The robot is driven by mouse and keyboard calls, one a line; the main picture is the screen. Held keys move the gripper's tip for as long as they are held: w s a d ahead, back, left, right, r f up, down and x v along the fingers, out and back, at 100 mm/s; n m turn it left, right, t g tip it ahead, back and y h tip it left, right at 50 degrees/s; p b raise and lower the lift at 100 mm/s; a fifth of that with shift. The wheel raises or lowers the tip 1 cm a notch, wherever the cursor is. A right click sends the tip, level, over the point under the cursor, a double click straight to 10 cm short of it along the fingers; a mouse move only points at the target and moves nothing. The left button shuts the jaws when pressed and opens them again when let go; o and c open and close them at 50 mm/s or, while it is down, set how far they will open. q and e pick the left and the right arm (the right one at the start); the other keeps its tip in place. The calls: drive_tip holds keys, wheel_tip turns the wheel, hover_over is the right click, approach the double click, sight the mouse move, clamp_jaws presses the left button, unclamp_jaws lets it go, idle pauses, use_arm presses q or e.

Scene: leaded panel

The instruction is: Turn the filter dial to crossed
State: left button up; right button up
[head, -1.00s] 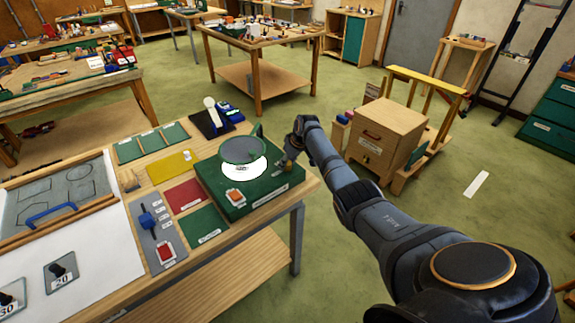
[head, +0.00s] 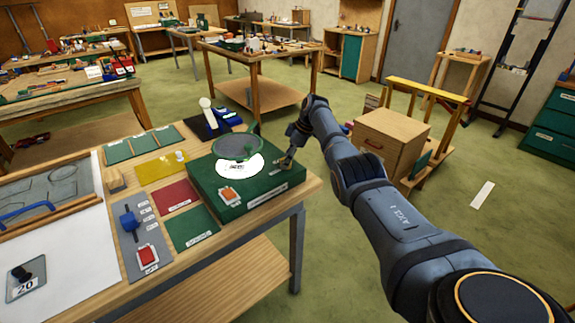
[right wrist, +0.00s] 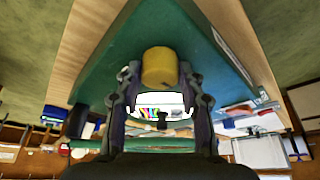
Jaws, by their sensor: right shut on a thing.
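A green box (head: 262,188) on the workbench carries a round grey disc (head: 236,146) with a green rim, above a bright white lit circle (head: 238,168). My right gripper (head: 286,163) reaches down at the box's right back part, beside the disc. In the right wrist view a yellow cylindrical knob (right wrist: 159,67) stands on the green surface between my right fingertips (right wrist: 160,82), which are shut on it. I take it to be the filter dial. Any marks by it are unreadable. My left gripper is not in view.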

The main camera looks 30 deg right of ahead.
idle(0.4)
drive_tip(key=o, duration=1.2)
drive_tip(key=shift+c, duration=0.2)
drive_tip(key=v, duration=1.2)
drive_tip(key=shift+w+a, duration=0.1)
